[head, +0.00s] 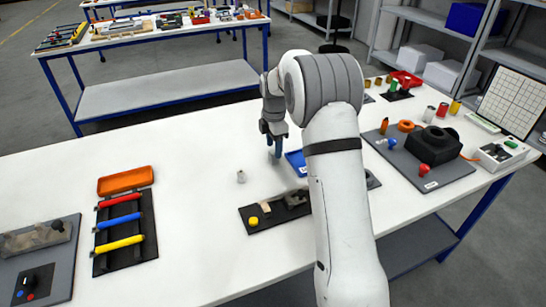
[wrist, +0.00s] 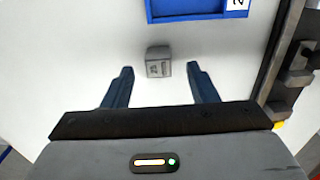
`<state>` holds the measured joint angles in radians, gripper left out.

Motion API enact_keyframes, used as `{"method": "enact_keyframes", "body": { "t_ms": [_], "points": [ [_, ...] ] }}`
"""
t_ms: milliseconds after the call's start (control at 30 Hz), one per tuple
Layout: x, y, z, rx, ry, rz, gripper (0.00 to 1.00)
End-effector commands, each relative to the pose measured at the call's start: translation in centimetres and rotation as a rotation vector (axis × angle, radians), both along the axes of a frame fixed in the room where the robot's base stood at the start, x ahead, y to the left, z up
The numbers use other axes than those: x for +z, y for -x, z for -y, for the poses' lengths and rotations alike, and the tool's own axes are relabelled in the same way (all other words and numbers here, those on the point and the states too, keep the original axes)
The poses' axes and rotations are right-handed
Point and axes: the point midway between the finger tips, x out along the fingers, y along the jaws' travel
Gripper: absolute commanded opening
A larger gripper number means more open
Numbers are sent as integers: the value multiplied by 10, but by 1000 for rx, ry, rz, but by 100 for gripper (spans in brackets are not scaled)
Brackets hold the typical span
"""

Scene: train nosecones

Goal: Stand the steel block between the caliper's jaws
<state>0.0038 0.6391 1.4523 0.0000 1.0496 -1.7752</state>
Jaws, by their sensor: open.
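The small grey steel block (wrist: 158,63), with markings on its face, stands on the white table in the wrist view. My gripper (wrist: 160,69) is open, with one blue finger to each side of the block and a gap on both sides. In the head view my gripper (head: 273,148) points down at the table, and the block is mostly hidden by the fingers. The grey caliper (head: 296,199) lies on a dark board to the right of and nearer than my gripper. Part of it shows at the right edge of the wrist view (wrist: 297,76); its jaw gap is unclear.
A blue tray (head: 293,158) is just right of my gripper, partly behind my arm. A yellow knob (head: 253,221) is on the caliper's board. A rack of coloured bars (head: 122,228) stands further left, with clear table between.

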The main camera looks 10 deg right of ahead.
Motion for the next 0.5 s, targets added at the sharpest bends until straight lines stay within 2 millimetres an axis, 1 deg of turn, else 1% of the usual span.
{"method": "enact_keyframes", "body": {
  "t_ms": [100,200,300,500],
  "points": [
    [-20,0,-2,0,0,-5,53],
    [-30,-1,-2,-1,0,-3,53],
    [-35,-1,-2,-1,0,-1,53],
    [-35,-1,-2,-2,0,0,53]
  ]
}}
